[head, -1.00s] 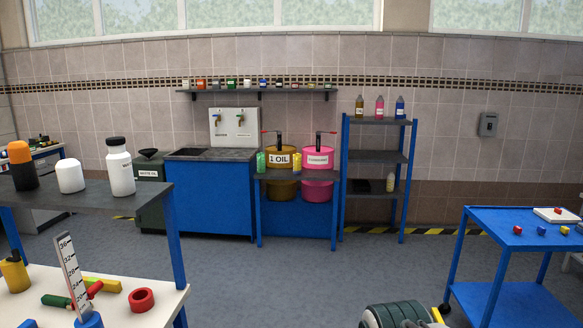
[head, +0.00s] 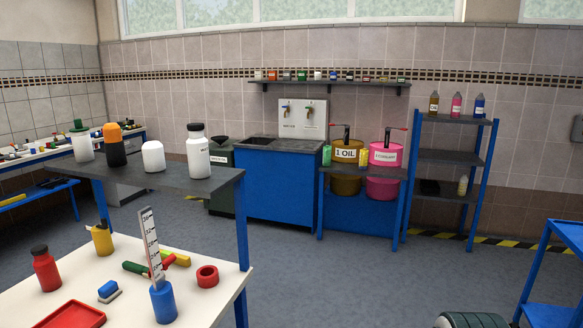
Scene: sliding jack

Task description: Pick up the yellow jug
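A small yellow jug (head: 363,157) stands on the blue stand's shelf, between the drum labelled 1 OIL (head: 346,154) and the pink drum (head: 382,157). It is far off by the back wall and small in the picture. A similar green jug (head: 327,156) stands at the left end of that shelf. A yellow container with a dark top (head: 102,240) stands on the near white table at left. My gripper is not in view.
The white table (head: 216,284) with a grey upper shelf (head: 207,183) fills the near left. A blue cart (head: 560,260) stands at right. A dark ribbed round thing (head: 475,320) shows at the bottom edge. Open floor (head: 370,270) lies between them.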

